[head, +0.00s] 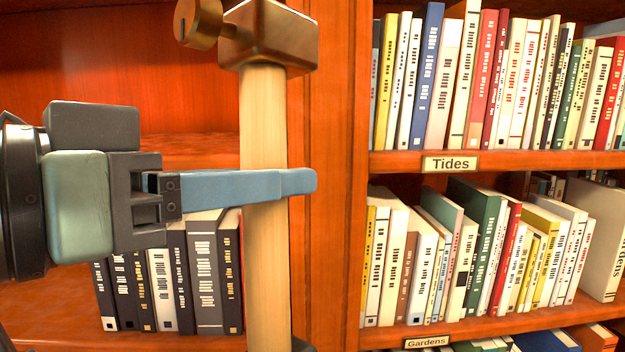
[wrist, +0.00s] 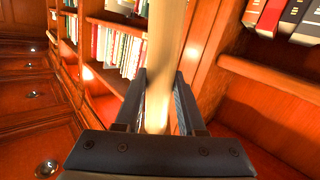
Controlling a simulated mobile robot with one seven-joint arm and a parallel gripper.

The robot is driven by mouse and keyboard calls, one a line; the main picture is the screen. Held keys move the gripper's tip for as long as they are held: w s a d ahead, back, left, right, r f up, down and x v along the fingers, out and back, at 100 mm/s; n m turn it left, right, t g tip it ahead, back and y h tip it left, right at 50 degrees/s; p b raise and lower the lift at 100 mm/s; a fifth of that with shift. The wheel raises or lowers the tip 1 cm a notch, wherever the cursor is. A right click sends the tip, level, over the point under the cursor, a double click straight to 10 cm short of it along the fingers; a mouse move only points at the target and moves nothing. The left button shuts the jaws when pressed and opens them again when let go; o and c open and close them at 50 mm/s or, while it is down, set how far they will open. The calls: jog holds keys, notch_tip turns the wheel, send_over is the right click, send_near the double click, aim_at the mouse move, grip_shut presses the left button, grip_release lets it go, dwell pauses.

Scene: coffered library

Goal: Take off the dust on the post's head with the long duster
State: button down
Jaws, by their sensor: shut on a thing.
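A pale wooden post (head: 264,120) stands upright in the middle left of the head view. Its head is a worn brass block (head: 275,38) with a round brass knob (head: 198,22) on its left side, cut off by the top edge. My gripper (head: 298,181) reaches in from the left, its fingers across the post below the head, shut on it. In the wrist view the post (wrist: 166,40) runs up between both fingers of my gripper (wrist: 158,100). I make out no long duster and no clear dust on the visible part of the head.
Bookshelves stand close behind. Books fill the right-hand shelves labelled Tides (head: 448,164) and Gardens (head: 426,342). Dark-spined books (head: 170,280) stand low behind my gripper. A wooden upright (head: 335,180) is just right of the post. The upper left shelf space is empty.

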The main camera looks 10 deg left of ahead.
jog(key=shift+w+d, duration=3.1)
jog(key=shift+d, duration=2.05)
jog(key=s+a+f+b, duration=0.1)
jog(key=s+f+b, duration=0.7)
jog(key=s, duration=0.5)
jog(key=shift+s+a+f+b, duration=0.2)
jog(key=shift+a+f+b, duration=0.2)
jog(key=shift+f, duration=0.55)
